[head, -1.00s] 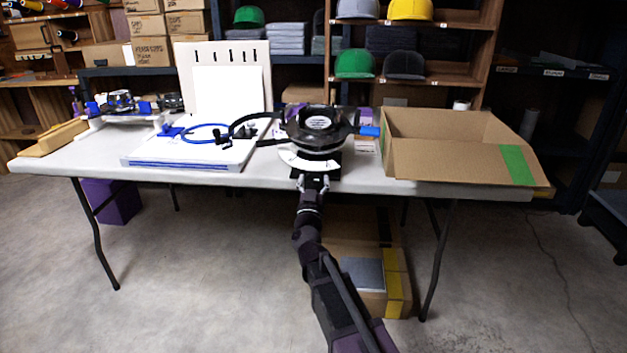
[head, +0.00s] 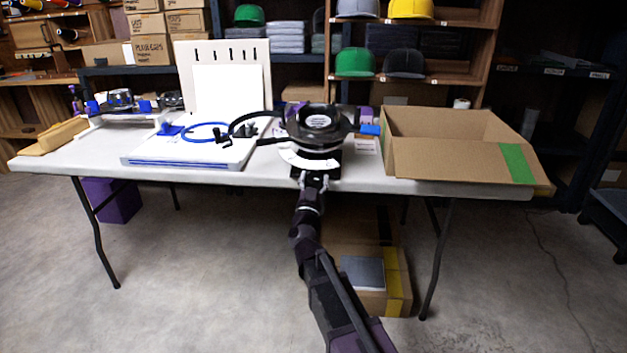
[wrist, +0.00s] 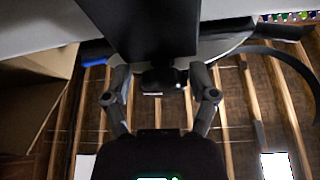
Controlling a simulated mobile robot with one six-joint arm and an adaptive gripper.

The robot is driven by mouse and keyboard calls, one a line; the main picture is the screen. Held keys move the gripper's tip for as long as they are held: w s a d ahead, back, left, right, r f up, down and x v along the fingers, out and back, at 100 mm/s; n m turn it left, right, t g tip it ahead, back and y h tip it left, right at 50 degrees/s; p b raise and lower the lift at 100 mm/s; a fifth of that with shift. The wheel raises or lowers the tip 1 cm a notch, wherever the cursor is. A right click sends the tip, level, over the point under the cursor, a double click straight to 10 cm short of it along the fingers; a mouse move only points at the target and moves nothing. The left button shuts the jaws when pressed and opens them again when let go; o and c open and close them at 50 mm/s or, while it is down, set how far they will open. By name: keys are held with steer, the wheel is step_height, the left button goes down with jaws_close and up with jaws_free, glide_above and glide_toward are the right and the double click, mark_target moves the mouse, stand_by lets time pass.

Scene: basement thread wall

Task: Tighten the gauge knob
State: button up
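The black round fixture (head: 318,125) stands near the front edge of the table, with a white curved gauge plate (head: 308,160) on its near side. My gripper (head: 313,180) reaches up to it from the front, at the table edge. In the wrist view, a small dark knob (wrist: 163,79) sits below a black plate (wrist: 150,30). My gripper (wrist: 162,97) has one finger on each side of the knob, with a visible gap on both sides. The knob is hidden or too small to make out in the head view.
An open cardboard box (head: 445,160) stands right of the fixture. A white board (head: 190,153) with a blue hose (head: 203,131) lies to the left. The table (head: 80,165) edge is just behind my gripper. A carton (head: 365,290) is on the floor below.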

steer(key=shift+s+n, duration=0.1)
steer(key=shift+n, duration=0.4)
